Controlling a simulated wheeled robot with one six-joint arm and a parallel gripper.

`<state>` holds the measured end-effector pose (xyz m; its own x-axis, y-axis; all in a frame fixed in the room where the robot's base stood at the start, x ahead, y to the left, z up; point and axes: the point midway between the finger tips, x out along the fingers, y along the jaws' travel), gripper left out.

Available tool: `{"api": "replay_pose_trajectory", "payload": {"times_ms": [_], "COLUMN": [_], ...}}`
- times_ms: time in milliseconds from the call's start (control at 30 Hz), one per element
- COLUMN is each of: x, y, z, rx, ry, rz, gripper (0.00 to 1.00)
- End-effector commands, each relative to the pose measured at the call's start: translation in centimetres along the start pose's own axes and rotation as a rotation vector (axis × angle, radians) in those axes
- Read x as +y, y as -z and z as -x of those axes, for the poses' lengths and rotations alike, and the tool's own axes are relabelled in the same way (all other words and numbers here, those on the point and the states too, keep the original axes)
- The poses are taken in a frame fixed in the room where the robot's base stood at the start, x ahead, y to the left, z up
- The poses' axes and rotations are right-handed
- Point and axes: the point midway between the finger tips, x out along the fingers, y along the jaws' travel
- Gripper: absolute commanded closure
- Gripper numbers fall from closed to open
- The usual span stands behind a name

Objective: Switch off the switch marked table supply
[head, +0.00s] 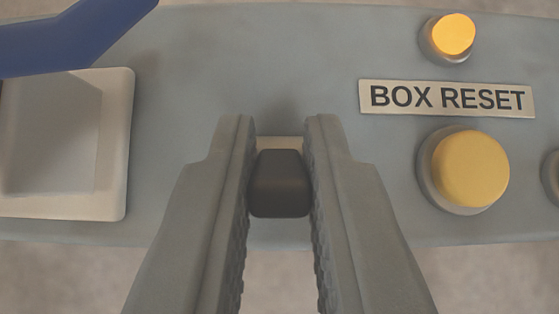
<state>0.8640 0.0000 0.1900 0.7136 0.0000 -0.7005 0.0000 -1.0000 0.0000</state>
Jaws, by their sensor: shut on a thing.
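My gripper (280,170) is in the middle of the head view, its two grey ridged fingers pointing away from me at the panel. A dark switch knob or handle (280,186) sits between the fingers, and the gripper is shut on it. A small pale strip (280,143) shows just behind the knob, mostly hidden by the fingers. I cannot read any table supply label in this view.
The grey panel (200,60) spans the view. To the right are a BOX RESET label (447,98), a small yellow lamp or button (453,34) and a large yellow button (470,170). To the left are a pale square plate (60,150) and a blue bar (70,35).

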Motion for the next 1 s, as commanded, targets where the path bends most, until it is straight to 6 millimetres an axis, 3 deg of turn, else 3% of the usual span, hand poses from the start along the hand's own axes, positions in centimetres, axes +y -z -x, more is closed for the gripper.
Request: {"api": "replay_pose_trajectory", "payload": {"times_ms": [767, 800, 900, 1000], "x": [0.00, 0.00, 0.00, 0.00], "y": [-0.50, -0.50, -0.47, -0.44], "z": [0.12, 0.12, 0.11, 0.11], "rx": [0.091, 0.091, 0.091, 0.092], "ry": [0.000, 0.000, 0.000, 0.000], "rz": [0.000, 0.000, 0.000, 0.000], "gripper": [1.00, 0.82, 0.64, 0.64]}}
